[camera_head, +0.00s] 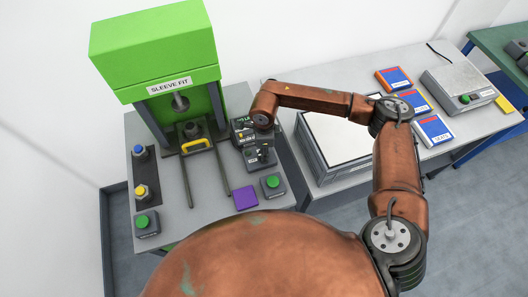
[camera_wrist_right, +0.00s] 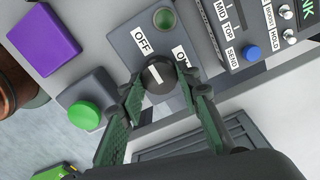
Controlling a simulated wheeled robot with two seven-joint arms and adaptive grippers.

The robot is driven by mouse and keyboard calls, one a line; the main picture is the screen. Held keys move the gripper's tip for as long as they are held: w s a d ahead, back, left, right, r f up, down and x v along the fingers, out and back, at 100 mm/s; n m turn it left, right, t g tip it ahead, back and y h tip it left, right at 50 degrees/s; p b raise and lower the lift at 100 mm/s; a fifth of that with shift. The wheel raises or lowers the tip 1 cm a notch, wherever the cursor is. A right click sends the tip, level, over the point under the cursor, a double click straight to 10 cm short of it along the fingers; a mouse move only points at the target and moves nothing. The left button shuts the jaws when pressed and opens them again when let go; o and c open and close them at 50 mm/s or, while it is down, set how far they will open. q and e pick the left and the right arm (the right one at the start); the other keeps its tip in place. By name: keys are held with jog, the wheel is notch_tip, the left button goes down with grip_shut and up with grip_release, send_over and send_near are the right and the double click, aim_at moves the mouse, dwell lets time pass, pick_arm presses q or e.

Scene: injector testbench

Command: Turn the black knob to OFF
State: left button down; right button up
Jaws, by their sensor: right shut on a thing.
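The black knob (camera_wrist_right: 158,75) sits on a grey switch box (camera_wrist_right: 128,42) with an OFF label (camera_wrist_right: 141,41) and an ON label (camera_wrist_right: 181,57). A short white mark shows on the knob's top; I cannot tell exactly which label it points at. My right gripper (camera_wrist_right: 158,84) is shut on the knob, with a green-padded finger on each side. In the head view my right gripper (camera_head: 262,153) is small and dark over the switch box, and it hides the knob there. My left gripper is not in view.
A green round button (camera_wrist_right: 84,116) and a purple block (camera_wrist_right: 44,40) are beside the switch box. A control panel (camera_wrist_right: 245,30) with a blue button adjoins it. The green SLEEVE FIT press (camera_head: 155,50) stands behind left.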

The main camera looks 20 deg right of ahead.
jog(key=shift+r, duration=0.1)
jog(key=o, duration=1.2)
jog(key=shift+c, duration=0.2)
notch_tip(320, 180, up, 12)
